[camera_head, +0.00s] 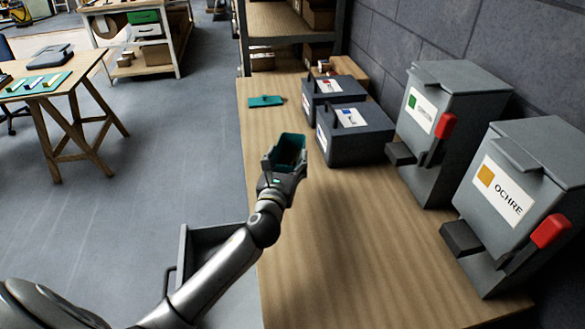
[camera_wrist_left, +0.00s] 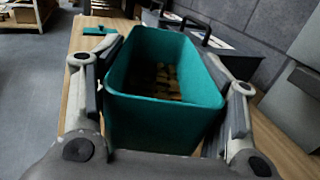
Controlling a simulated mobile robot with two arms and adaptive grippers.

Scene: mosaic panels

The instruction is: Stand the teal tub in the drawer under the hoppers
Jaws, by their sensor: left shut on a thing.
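The teal tub (camera_head: 290,142) is held upright by my left gripper (camera_head: 282,168), above or at the left edge of the wooden bench. In the left wrist view the tub (camera_wrist_left: 150,125) sits between the two fingers, with several tan pieces (camera_wrist_left: 165,82) inside. A grey drawer (camera_head: 183,245) stands pulled out from the bench's left side, partly hidden by my left arm. Two grey hoppers stand on the bench at the right, one with a green label (camera_head: 440,120) and one marked OCHRE (camera_head: 525,180). My right gripper is not in view.
Two dark boxes with handles (camera_head: 355,140) stand on the bench beyond the tub. A flat teal piece (camera_head: 265,101) lies near the bench's far left edge. The bench front (camera_head: 350,270) is clear. A trestle table (camera_head: 70,75) stands at the left.

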